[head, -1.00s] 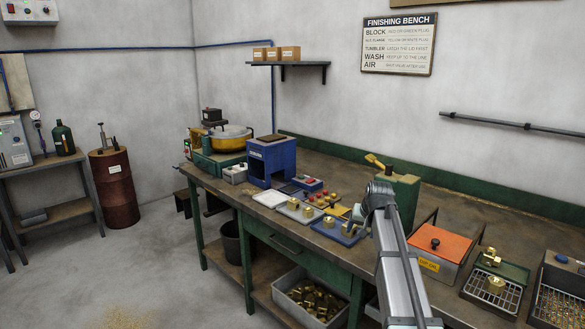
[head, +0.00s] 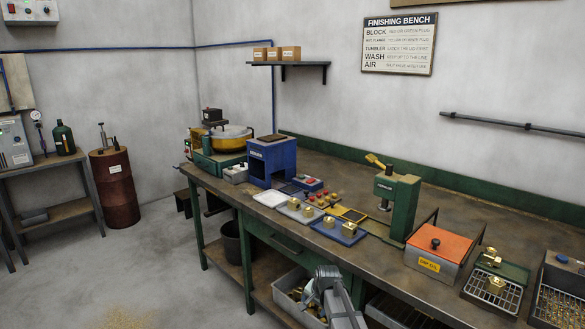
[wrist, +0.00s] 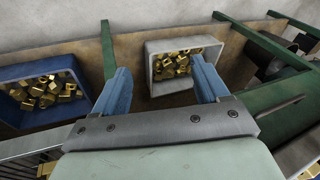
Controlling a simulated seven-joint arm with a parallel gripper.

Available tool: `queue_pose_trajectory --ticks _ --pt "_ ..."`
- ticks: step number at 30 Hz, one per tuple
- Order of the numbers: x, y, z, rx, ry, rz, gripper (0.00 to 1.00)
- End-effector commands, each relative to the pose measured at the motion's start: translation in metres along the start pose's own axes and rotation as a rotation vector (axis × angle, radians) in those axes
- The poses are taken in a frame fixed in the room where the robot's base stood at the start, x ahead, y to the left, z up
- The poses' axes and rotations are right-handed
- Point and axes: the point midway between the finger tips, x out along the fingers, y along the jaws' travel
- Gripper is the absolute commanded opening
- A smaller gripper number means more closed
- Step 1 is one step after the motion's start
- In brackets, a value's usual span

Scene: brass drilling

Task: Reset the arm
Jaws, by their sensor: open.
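My gripper (wrist: 163,92) is open and empty in the wrist view, its two blue fingers spread wide. Beyond the fingers lies a grey bin (wrist: 151,82) of brass pieces on the lower shelf. In the head view my arm's end is low in front of the bench, over the grey bin (head: 283,301), and covers part of it. The fingertips cannot be made out in the head view.
The bench (head: 385,258) carries a blue tray (head: 345,240) with brass parts, a green press (head: 405,205) and an orange-lidded box (head: 440,246). A blue bin (wrist: 15,115) of brass pieces is at left in the wrist view. Open floor (head: 170,270) lies to the left.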

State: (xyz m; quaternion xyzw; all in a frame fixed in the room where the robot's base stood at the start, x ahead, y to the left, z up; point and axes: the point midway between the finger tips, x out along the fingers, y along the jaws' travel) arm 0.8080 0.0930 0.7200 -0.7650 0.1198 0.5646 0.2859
Motion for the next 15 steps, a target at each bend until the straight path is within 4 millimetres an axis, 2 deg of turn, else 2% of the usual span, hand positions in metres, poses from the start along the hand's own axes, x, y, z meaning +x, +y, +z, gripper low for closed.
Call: queue_pose_trajectory --ticks 1,6,15 --pt "0.013 0.021 0.017 -0.014 -0.024 0.026 0.74" --pt "0.048 0.076 0.061 -0.074 -0.1 0.099 0.74" --pt "0.091 0.172 0.146 -0.177 -0.247 0.211 0.74"
